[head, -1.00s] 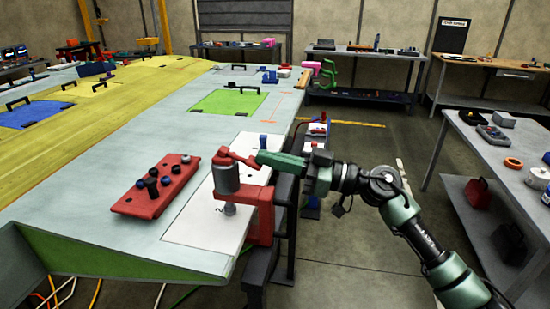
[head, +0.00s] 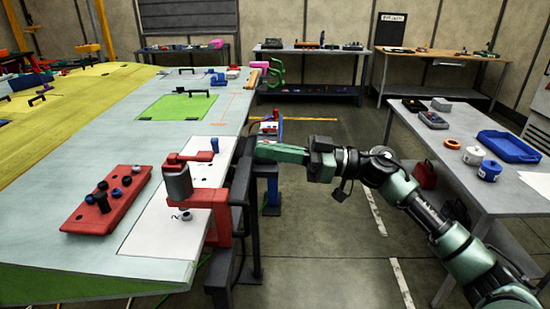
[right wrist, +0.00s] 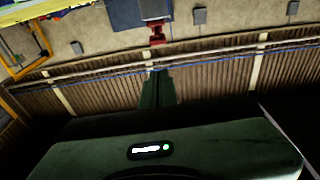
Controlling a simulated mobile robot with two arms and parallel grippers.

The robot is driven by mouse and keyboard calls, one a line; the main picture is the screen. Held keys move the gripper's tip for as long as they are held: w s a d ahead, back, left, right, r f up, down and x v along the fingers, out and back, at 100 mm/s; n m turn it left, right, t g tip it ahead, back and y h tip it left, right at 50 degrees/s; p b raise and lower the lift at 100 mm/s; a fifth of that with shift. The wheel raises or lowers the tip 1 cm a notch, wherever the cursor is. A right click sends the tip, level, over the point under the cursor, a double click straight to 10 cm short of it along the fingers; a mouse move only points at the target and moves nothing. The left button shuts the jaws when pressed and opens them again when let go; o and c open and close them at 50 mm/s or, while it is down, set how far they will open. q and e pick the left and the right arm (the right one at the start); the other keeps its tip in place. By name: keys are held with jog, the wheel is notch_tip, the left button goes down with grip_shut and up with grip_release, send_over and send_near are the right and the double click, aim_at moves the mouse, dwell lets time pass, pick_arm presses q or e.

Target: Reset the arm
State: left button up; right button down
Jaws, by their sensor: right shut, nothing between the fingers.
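My right arm comes in from the right of the head view. Its green gripper (head: 258,151) is shut and empty, pointing left over the table's right edge. The shut fingers also show in the right wrist view (right wrist: 157,88). A red clamp with a grey cylinder (head: 178,183) stands on the table's right edge, left of my gripper. Its red lever (head: 203,158) reaches right from the top, with a gap between it and my fingertips. My left gripper is not in view.
A red tray (head: 92,217) with dark and blue knobs lies on the wing table (head: 140,135), left of the clamp. A green panel (head: 177,106) lies farther back. A side table (head: 440,150) with a blue tray (head: 508,146) stands right. Floor between is open.

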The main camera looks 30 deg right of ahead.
jog(key=shift+s+d, duration=0.3)
jog(key=shift+d, duration=0.05)
dwell(0.3)
